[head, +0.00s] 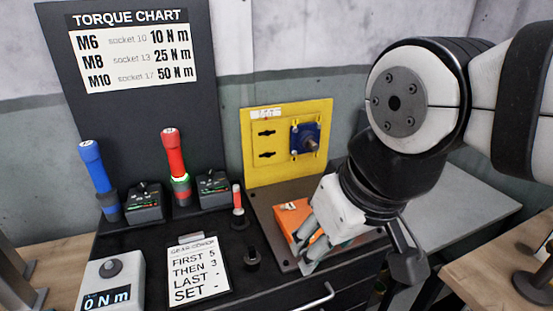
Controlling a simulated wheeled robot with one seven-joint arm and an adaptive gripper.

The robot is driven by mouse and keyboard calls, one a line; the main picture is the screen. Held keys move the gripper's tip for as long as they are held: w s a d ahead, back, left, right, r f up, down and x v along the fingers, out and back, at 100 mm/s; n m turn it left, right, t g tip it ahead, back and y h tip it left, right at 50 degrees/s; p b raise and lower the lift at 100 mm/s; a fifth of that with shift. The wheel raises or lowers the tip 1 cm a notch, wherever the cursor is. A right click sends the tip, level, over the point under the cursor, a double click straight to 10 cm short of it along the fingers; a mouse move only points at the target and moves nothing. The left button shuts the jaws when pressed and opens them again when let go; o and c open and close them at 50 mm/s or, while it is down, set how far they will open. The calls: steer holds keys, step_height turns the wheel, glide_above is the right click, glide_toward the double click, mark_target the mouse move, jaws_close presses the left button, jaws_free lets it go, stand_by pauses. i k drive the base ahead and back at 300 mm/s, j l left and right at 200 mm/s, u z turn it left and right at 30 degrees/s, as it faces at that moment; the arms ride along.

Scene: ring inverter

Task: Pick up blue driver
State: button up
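The blue driver (98,177) stands upright, leaning slightly, at the left back of the dark bench top, with a blue handle and a dark lower body. Its lower end meets a dark holder. My gripper (308,252) is at the right of the bench, far from the blue driver, over or beside an orange block (290,217). Its fingers point down and left. The view does not show clearly whether they are apart or hold anything.
A red driver (174,164) stands right of the blue one, with a dark charger-like box (145,203) between them. A clipboard (198,270), a torque display (108,285) and a small red-topped tool (238,204) are in front. A yellow panel (288,140) stands behind.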

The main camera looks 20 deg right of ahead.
mark_target(90, 153)
steer(key=k+l+z, duration=0.1)
steer(key=z, duration=0.2)
steer(key=k+l+z, duration=0.1)
steer(key=z, duration=0.2)
steer(key=u, duration=1.3)
steer(key=i+j+z, duration=0.2)
steer(key=i+j, duration=0.35)
